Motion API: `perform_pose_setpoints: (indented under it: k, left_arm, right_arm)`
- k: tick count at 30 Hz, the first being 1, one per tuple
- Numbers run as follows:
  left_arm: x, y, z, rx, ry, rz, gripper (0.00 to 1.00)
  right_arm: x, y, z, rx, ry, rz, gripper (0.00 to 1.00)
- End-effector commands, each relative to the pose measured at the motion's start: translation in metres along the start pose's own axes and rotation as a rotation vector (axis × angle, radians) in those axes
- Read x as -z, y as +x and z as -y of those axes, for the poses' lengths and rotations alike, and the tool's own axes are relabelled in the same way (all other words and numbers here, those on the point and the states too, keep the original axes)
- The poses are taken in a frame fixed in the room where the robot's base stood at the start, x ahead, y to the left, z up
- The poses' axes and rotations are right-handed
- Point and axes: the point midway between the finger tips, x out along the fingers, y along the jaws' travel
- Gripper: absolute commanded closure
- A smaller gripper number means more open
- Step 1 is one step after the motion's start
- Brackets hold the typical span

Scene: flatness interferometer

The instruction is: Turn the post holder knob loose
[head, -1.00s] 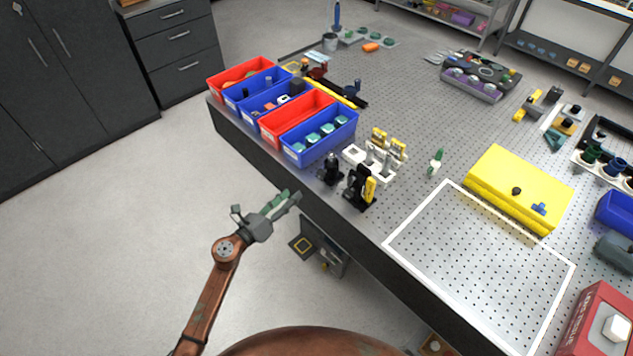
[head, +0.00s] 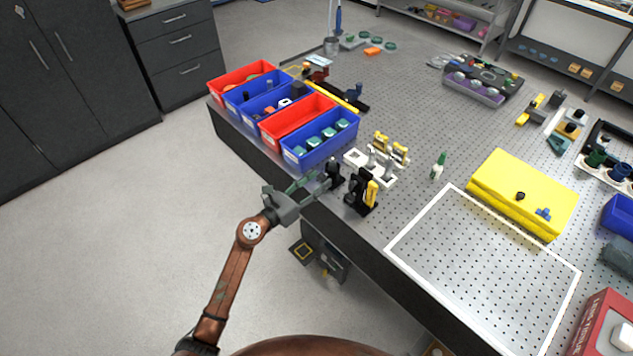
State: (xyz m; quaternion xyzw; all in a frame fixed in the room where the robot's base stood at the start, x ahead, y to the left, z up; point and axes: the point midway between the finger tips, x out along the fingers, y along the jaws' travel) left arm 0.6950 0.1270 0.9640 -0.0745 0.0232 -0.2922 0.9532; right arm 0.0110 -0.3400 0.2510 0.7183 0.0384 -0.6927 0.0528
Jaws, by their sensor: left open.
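A small black post holder (head: 334,169) stands near the table's front edge, just right of the blue bin's corner. Its knob is too small to make out. My left gripper (head: 318,182) is open at the table's front edge. Its green-grey fingers point at the post holder from the left, with the tips close beside it. I cannot tell whether they touch it. My right gripper is not in view.
A black and yellow mount (head: 362,190) stands close to the right of the post holder. White holders with yellow-topped parts (head: 384,160) are behind it. A blue bin (head: 320,138) stands behind my fingers. A white-outlined area (head: 480,265) of the perforated table is clear.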

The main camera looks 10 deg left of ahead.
Motion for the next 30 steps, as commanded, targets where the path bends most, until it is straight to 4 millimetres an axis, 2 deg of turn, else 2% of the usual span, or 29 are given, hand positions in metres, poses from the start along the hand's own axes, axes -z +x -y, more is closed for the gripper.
perform_pose_setpoints:
  k: [5,22,30]
  left_arm:
    - [-0.0001,-0.0001,-0.0001,0.000,0.000,0.000,0.60]
    - [-0.0001,-0.0004,-0.0001,0.000,0.000,0.000,0.99]
    - [-0.0007,-0.0004,0.0000,0.000,-0.020,-0.001,1.00]
  right_arm:
    - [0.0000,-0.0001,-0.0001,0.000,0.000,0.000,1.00]
    - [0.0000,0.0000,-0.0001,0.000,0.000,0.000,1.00]
    - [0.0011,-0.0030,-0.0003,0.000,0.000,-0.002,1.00]
